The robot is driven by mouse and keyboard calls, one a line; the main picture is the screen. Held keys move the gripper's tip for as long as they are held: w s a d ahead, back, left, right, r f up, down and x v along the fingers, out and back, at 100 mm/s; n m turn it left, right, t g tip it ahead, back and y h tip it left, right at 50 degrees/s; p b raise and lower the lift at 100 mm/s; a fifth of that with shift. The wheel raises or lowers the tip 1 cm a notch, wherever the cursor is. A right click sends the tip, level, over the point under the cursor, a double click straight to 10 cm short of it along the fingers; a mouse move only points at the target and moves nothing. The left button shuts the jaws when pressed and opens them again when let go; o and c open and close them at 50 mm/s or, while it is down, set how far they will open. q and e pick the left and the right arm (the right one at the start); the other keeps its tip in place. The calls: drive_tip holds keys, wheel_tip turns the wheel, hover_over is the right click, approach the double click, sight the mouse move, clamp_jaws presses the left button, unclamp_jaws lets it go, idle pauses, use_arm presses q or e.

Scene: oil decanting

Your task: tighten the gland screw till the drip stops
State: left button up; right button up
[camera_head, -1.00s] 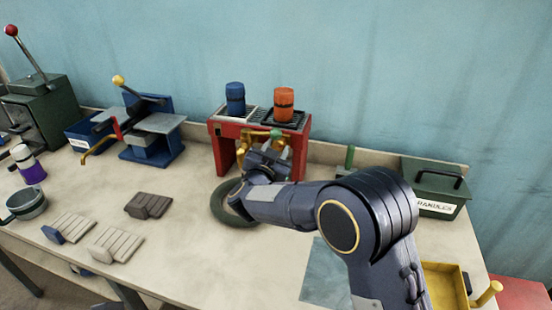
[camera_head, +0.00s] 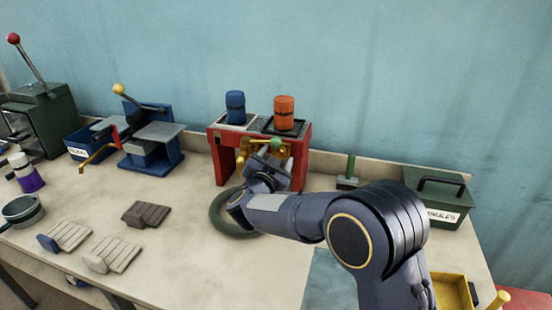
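A red stand (camera_head: 219,160) is at the back middle of the bench, with brass fittings (camera_head: 247,150) under its top and a green knob (camera_head: 277,144) at the front. I cannot make out the gland screw or any drip; my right gripper and wrist cover part of the fittings. My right gripper (camera_head: 267,163) is up against the front of the stand, just below the green knob. Its fingers are too small and overlapped to tell whether they are open or shut, or whether they touch a fitting. My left gripper is not in view.
A blue canister (camera_head: 235,106) and an orange canister (camera_head: 284,112) stand on the red stand. A green box (camera_head: 447,202) and a yellow tray (camera_head: 450,289) are at right.

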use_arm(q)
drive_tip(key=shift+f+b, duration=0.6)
use_arm(e)
drive_tip(key=v, duration=0.8)
drive_tip(key=shift+r, duration=0.1)
